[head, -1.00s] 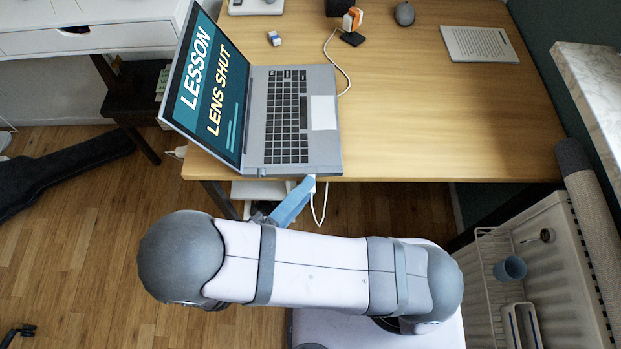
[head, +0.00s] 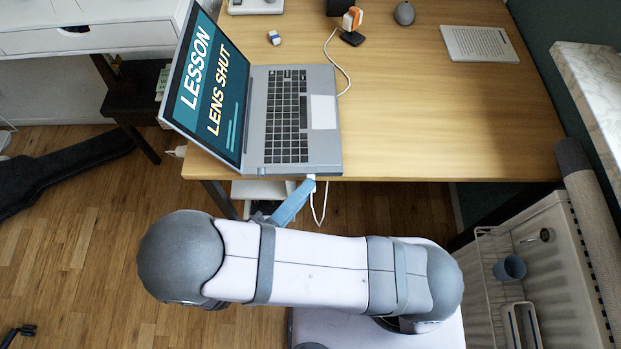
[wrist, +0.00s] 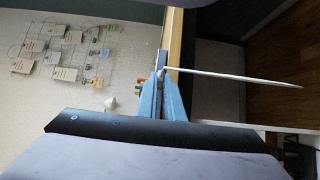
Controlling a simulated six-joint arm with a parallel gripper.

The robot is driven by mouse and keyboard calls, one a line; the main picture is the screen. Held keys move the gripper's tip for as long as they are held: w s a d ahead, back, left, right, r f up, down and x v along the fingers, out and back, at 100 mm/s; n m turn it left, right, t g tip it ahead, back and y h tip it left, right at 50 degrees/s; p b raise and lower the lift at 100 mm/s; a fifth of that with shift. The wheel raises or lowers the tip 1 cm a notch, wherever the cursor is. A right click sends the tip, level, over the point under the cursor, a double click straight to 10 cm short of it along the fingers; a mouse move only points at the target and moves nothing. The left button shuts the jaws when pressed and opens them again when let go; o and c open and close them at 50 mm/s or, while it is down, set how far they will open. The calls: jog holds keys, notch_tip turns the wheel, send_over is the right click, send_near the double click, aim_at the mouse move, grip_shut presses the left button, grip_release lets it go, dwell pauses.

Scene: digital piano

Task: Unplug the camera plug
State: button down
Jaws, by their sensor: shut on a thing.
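My gripper (head: 306,186) has blue fingers and is at the near edge of the laptop (head: 327,113). It is shut on a small white plug (head: 311,177), which shows between the fingertips and the laptop's edge. A white cable (head: 323,205) hangs below the fingers. In the wrist view, the fingers (wrist: 161,80) close around the white plug (wrist: 160,74), and its cable (wrist: 235,78) runs off to the right. I cannot tell whether the plug is still seated in the laptop's port. The laptop screen reads "LESSON LENS SHUT".
An orange and white device (head: 352,19) stands on the desk, with a white cable (head: 337,62) running towards the laptop.

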jog(key=shift+s, duration=0.95)
dwell(0.6)
jog(key=shift+s+d, duration=0.15)
jog(key=shift+s, duration=2.3)
